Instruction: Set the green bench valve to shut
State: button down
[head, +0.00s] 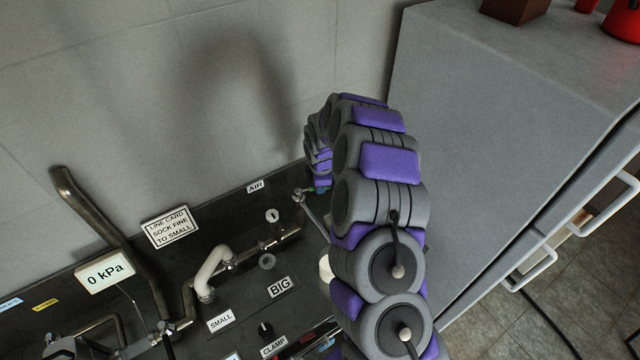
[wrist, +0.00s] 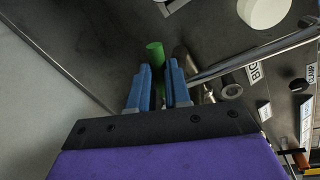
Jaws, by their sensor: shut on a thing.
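The green bench valve shows its green handle (wrist: 155,53) in the wrist view, just beyond and between my blue fingertips. In the head view only a small bit of green (head: 310,189) shows at the end of my arm. My gripper (wrist: 158,82) is shut on the green handle, with the handle's end sticking out past the fingers. In the head view the gripper is mostly hidden behind my arm, near the AIR label (head: 255,186). The valve's body is largely hidden, and I cannot tell its setting.
The dark bench panel carries metal pipes (head: 279,239), a BIG label (head: 280,287), a SMALL label (head: 221,321) and a gauge card reading 0 kPa (head: 104,272). A white round part (wrist: 263,11) is near the gripper. A grey cabinet (head: 480,130) stands at right.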

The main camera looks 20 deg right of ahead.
jog(key=w+n+b, duration=0.2)
jog(key=n, duration=0.1)
jog(key=w+n+y+b, duration=0.1)
jog(key=n+b, duration=0.1)
jog(key=shift+w+a+r, duration=0.1)
jog(key=shift+w+r, duration=0.15)
jog(key=shift+r, duration=0.05)
dwell(0.4)
jog(key=c, duration=1.4)
grip_release()
jog(key=o, duration=0.3)
jog(key=shift+s+a+f, duration=0.15)
jog(key=v, duration=1.7)
jog(key=shift+a, duration=0.1)
